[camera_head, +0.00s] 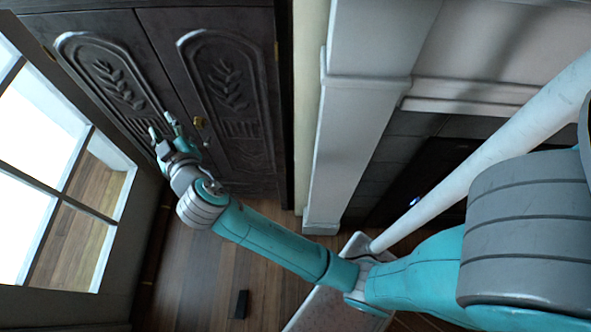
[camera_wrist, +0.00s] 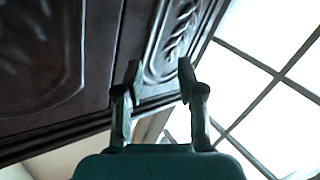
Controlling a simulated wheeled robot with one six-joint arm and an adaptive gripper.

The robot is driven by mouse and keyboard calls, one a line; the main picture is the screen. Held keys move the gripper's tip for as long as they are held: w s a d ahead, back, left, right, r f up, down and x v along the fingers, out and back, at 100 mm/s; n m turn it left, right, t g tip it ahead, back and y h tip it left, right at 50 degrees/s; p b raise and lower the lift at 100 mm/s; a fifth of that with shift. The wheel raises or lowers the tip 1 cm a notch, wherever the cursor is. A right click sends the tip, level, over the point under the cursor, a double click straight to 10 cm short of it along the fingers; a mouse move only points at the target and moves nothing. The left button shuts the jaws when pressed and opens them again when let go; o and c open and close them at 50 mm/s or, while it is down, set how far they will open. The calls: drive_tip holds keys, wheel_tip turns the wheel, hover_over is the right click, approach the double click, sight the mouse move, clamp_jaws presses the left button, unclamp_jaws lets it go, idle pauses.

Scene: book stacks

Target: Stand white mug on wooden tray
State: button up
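No white mug and no wooden tray shows in either view. My gripper (camera_head: 163,128) is raised in front of dark carved double doors in the head view. In the wrist view my gripper (camera_wrist: 158,76) has its two fingers spread apart with nothing between them. It is open and empty.
The dark carved doors (camera_head: 228,90) stand behind my gripper. A bright paned window (camera_head: 62,165) is at the left. A white pillar (camera_head: 362,120) and a fireplace surround are at the right. A small dark object (camera_head: 239,304) is on the wooden floor (camera_head: 195,265), which is otherwise mostly clear there.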

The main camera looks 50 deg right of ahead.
drive_tip(key=s+d+f+n+g+y, duration=0.1)
drive_tip(key=s+f+y, duration=0.1)
drive_tip(key=s+f, duration=0.65)
drive_tip(key=s+d+f+n+y, duration=0.1)
drive_tip(key=s+d+f+y, duration=0.3)
drive_tip(key=s, duration=0.8)
drive_tip(key=s+r+m, duration=0.1)
drive_tip(key=s+r, duration=0.1)
drive_tip(key=s, duration=1)
drive_tip(key=s+r+m+h, duration=0.1)
drive_tip(key=s+r, duration=0.1)
drive_tip(key=s, duration=0.9)
drive_tip(key=shift+s+r+m, duration=0.25)
drive_tip(key=shift+s+m, duration=0.05)
drive_tip(key=shift+s, duration=0.1)
drive_tip(key=shift+s+r, duration=0.3)
drive_tip(key=shift+s, duration=0.05)
drive_tip(key=shift+c, duration=1)
